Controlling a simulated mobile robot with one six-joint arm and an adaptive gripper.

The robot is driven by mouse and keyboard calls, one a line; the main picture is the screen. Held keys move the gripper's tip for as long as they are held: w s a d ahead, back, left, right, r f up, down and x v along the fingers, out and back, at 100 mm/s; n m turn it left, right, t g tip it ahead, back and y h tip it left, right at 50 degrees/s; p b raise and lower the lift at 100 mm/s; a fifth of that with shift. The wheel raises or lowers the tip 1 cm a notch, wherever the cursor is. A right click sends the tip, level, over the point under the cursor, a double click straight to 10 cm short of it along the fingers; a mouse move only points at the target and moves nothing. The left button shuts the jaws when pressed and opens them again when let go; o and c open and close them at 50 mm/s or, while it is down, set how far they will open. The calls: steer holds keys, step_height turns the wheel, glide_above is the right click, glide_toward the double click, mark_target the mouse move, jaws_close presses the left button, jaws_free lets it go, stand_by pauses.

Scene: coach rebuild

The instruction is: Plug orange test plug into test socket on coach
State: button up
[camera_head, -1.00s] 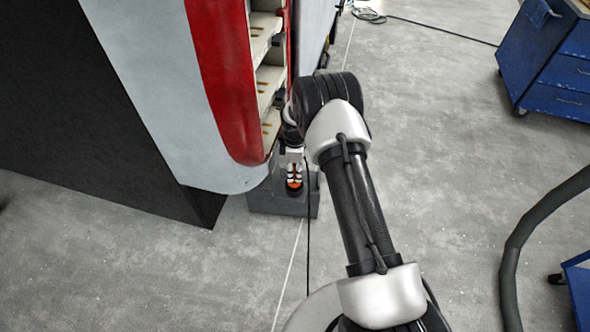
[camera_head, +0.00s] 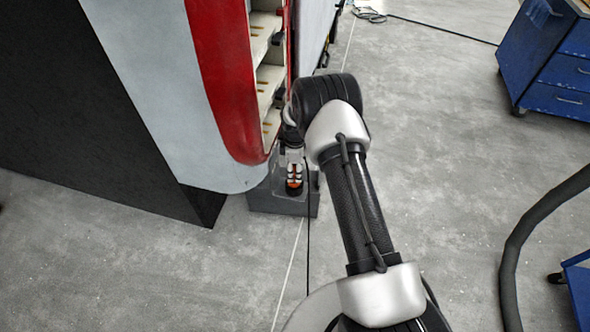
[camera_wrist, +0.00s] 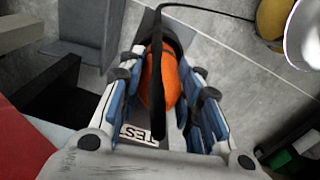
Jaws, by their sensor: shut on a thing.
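The orange test plug (camera_wrist: 170,82) sits between the blue-padded fingers of my gripper (camera_wrist: 165,100) in the wrist view, with its dark end pointing away. My gripper is shut on it. A black cable runs across the plug. In the head view, my gripper (camera_head: 294,178) is low beside the red and light grey coach (camera_head: 225,80), with a little orange showing over a grey box (camera_head: 285,206). I cannot make out the test socket in either view.
Open shelves (camera_head: 265,75) line the coach side close to my arm. A blue drawer cabinet (camera_head: 560,70) stands at far right, and a thick dark hose (camera_head: 520,235) lies on the floor at right. The concrete floor (camera_head: 440,150) between is clear.

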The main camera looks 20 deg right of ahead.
steer(key=shift+f, duration=1.55)
stand_by(2.0)
steer(key=o, duration=0.9)
steer(key=shift+o, duration=0.2)
steer(key=shift+r+p, duration=2.95)
steer(key=shift+r, duration=2.5)
